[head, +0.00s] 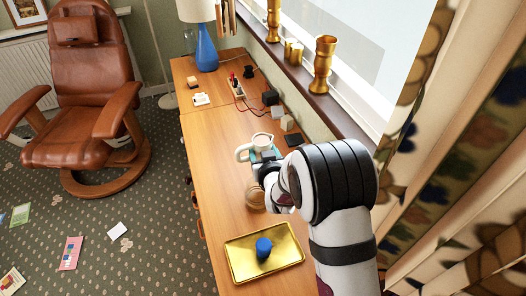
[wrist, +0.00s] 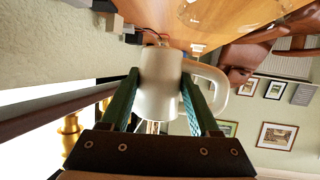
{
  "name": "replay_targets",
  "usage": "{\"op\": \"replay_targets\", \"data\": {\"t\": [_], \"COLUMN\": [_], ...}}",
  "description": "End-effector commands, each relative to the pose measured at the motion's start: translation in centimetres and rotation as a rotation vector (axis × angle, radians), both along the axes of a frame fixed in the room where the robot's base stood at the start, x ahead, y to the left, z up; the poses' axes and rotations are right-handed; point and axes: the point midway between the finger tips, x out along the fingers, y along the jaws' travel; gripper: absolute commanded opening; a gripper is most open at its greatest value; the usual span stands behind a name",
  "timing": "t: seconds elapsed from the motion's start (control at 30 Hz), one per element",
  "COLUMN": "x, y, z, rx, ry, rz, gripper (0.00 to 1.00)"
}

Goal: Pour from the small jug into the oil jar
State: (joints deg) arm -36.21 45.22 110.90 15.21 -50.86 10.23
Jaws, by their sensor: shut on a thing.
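The small jug (head: 262,139) is off-white with a loop handle. It looks upright in the head view, its mouth facing up. My gripper (head: 265,156) is shut on the jug, with one finger on each side of its body. In the wrist view the jug (wrist: 160,88) sits between the fingers of my gripper (wrist: 160,100), its handle to the right. A tan, rounded vessel, which looks like the oil jar (head: 254,198), stands on the desk nearer the camera than the jug. My arm partly hides it, and its mouth is not clear.
A gold tray (head: 240,268) with a blue object (head: 263,247) lies at the near end of the desk (head: 222,190). Small dark and light boxes, a power strip (head: 237,88) and cables lie beyond the jug. A blue lamp (head: 206,50) stands at the far end.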

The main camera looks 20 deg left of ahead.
Motion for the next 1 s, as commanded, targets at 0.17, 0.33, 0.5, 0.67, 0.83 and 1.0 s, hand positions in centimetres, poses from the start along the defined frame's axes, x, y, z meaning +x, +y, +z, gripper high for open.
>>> {"op": "replay_targets", "data": {"t": [0.17,0.33,0.5,0.67,0.83,1.0], "x": [-0.6,-5.5,-12.0,-15.5,-15.7,-15.7], "y": [0.5,3.0,4.6,4.5,4.4,4.4], "z": [0.3,1.7,3.3,3.9,4.0,4.0], "rx": [0.004,0.022,0.032,0.027,0.026,0.026], "ry": [-0.001,0.005,0.012,0.015,0.014,0.015], "rz": [0.004,0.012,0.012,0.004,0.001,0.001], "gripper": [0.0,0.0,0.0,0.0,0.0,0.0]}}
